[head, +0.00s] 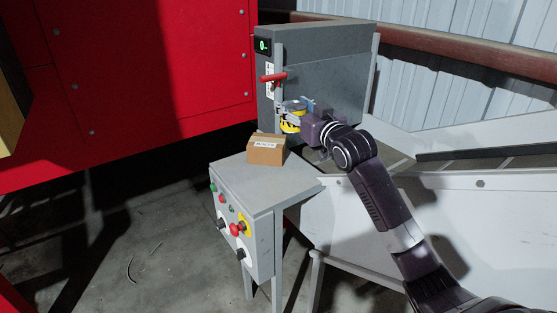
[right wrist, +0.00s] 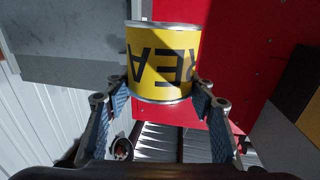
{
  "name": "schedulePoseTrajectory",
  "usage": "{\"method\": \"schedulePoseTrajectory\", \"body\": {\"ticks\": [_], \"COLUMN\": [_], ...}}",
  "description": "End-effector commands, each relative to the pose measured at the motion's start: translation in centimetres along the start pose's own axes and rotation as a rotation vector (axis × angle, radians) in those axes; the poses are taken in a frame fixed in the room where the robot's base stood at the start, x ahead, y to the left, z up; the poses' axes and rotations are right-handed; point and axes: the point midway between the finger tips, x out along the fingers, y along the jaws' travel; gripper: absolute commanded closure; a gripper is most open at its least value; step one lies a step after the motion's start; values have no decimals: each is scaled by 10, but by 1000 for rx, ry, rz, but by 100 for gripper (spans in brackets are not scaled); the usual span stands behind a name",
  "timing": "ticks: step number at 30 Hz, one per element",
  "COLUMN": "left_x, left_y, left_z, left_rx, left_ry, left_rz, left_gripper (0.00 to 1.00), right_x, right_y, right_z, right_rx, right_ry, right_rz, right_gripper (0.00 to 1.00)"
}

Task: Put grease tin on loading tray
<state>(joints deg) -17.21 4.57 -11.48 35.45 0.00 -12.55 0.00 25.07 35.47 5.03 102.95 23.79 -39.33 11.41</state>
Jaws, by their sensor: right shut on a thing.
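The grease tin (head: 289,126) is a yellow can with silver rims and dark lettering. In the right wrist view the tin (right wrist: 163,60) sits between the fingers, its lettering upside down. My right gripper (head: 297,113) is shut on it and holds it up in front of the grey machine cabinet, above and behind a cardboard box. The fingers also show in the right wrist view (right wrist: 162,92). I cannot tell for certain which surface is the loading tray. My left gripper is not in view.
The cardboard box (head: 267,150) stands on a grey control stand (head: 228,174) with buttons. The grey cabinet (head: 325,70) has a red handle (head: 274,77) close to my gripper. A pale chute (head: 440,215) lies at right, and a red machine (head: 130,80) at left.

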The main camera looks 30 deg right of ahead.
Motion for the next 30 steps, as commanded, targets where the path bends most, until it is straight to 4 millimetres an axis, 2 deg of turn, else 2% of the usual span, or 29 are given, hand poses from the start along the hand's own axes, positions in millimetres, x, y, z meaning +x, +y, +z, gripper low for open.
{"method": "schedulePoseTrajectory", "body": {"ticks": [1,6,12,15,20,27,30], "left_x": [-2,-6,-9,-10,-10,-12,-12], "left_y": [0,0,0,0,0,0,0], "left_z": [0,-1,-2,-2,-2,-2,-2], "left_rx": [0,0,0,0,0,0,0], "left_ry": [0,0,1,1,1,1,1], "left_rz": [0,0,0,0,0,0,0], "left_gripper": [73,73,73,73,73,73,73], "right_x": [0,0,0,0,0,0,0], "right_y": [0,-1,0,0,-1,0,0], "right_z": [15,59,104,118,130,163,169], "right_rx": [3,2,0,0,-1,0,0], "right_ry": [-4,-3,0,3,4,2,5], "right_rz": [0,-1,0,-1,-1,0,-1], "right_gripper": [90,90,90,90,90,90,90]}}
